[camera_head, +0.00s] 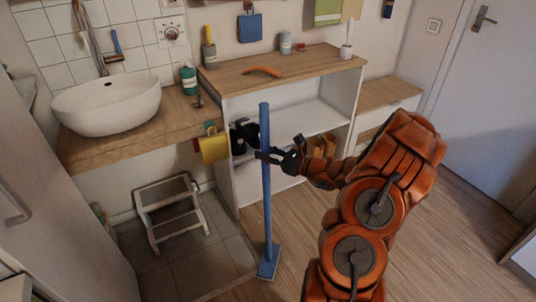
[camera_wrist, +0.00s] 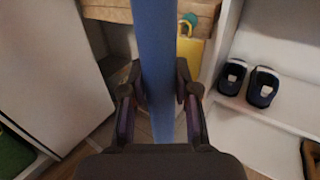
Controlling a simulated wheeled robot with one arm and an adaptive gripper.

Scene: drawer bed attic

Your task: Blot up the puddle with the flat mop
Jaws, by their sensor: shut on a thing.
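The blue flat mop (camera_head: 265,205) stands close to upright in front of the white shelf unit. Its flat blue head (camera_head: 268,262) is at the floor near the edge between tile and wood; I cannot tell whether it touches the floor. My gripper (camera_head: 268,156) is shut on the upper part of the handle, reaching in from the right. In the wrist view the handle (camera_wrist: 157,45) runs between the two fingers of my gripper (camera_wrist: 162,92). The mop head is hidden in that view. I cannot make out a puddle in either view.
The open white shelf unit (camera_head: 228,185) stands behind the mop, with dark shoes (camera_wrist: 248,84) inside. A step stool (camera_head: 172,212) is under the basin counter (camera_head: 150,130) at left. A yellow item (camera_head: 214,148) hangs at the counter's end. Wooden floor (camera_head: 440,240) is open at right.

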